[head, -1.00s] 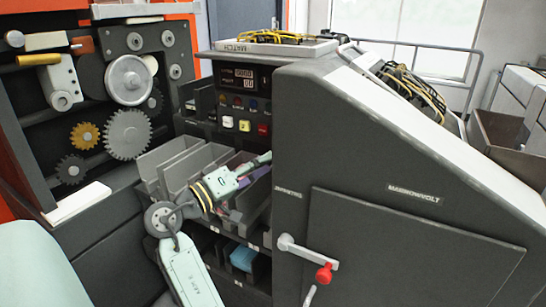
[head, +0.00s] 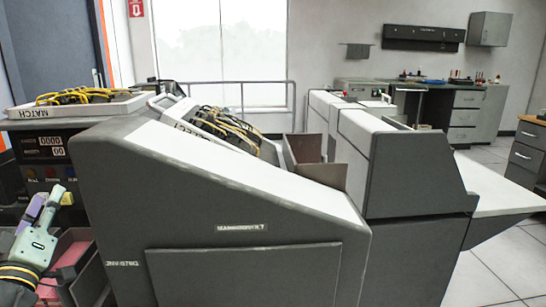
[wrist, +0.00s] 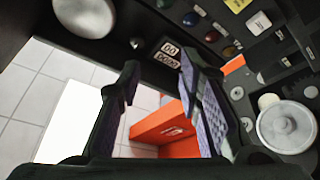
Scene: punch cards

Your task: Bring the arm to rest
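My gripper (wrist: 160,76) shows in the wrist view with its two dark, purple-padded fingers well apart. Nothing is held between them. They point toward the dark machine front with a small number display (wrist: 166,54) and coloured buttons. In the head view my pale green arm shows at the lower left edge, raised in front of the dark machine's control panel (head: 40,165).
The big grey sloped machine (head: 200,215) fills the middle of the head view, close to the arm's right. A pink bin (head: 72,243) lies beside the arm. A tray marked MATCH (head: 75,106) with yellow cables sits on top. Open tiled floor (head: 490,265) lies at the right.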

